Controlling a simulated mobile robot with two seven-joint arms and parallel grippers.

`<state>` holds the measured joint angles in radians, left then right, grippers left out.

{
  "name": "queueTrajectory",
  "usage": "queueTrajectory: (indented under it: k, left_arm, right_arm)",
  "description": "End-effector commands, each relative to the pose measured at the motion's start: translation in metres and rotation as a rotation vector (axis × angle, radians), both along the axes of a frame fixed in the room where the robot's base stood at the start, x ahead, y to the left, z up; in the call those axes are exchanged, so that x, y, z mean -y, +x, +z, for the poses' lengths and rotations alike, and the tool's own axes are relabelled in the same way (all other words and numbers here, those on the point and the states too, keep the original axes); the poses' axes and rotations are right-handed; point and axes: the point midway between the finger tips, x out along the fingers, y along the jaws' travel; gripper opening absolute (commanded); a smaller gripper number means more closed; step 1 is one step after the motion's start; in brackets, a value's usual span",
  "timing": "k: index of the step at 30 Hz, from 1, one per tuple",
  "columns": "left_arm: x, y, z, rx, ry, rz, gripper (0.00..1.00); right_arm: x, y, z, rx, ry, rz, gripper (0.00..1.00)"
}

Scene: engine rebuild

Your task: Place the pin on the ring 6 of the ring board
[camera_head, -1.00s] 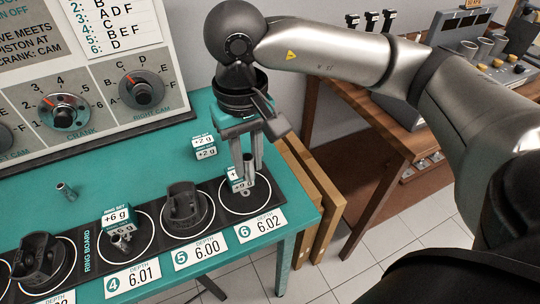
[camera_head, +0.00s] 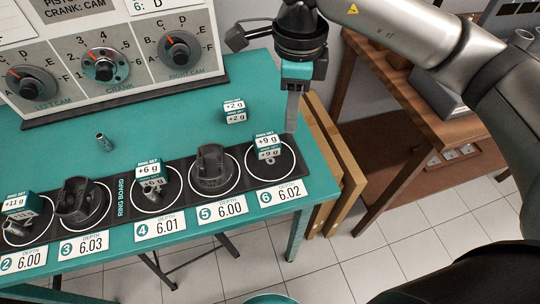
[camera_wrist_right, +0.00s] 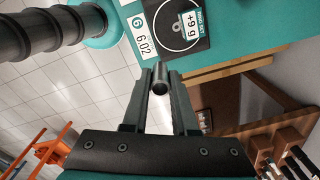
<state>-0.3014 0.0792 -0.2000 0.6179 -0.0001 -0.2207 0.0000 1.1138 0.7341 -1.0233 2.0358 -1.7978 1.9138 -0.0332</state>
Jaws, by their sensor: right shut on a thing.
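Ring 6 (camera_head: 292,176) is at the right end of the dark ring board (camera_head: 122,197), above the label "6, 6.02". A teal-and-white "+9 g" block (camera_head: 268,148) stands inside ring 6; both also show at the top of the wrist view, with the block (camera_wrist_right: 192,30) there. My right gripper (camera_head: 291,125) is above the table's right edge, just behind and right of ring 6. It is shut on the pin (camera_wrist_right: 160,82), a grey metal cylinder seen between the fingertips in the wrist view. In the head view the fingers hide the pin. My left gripper is out of view.
Ring 5 holds a dark piston (camera_head: 211,167); ring 4 holds a "+6 g" block (camera_head: 151,172) and a metal part. Another small cylinder (camera_head: 104,142) and a "+2 g" block (camera_head: 235,112) stand on the teal table. Wooden boards (camera_head: 335,165) stand beyond its right edge.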

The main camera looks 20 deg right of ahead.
Motion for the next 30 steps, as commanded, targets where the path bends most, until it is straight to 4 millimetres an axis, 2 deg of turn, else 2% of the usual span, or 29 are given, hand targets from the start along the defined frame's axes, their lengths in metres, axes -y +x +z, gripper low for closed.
queueTrajectory:
  k: [24, 30]
  left_arm:
    - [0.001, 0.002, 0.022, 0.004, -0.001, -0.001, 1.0]
    - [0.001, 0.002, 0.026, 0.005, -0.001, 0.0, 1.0]
  right_arm:
    - [-0.018, 0.019, 0.025, -0.004, 0.02, -1.653, 0.0]
    - [-0.021, 0.022, 0.029, -0.005, 0.02, -1.972, 0.0]
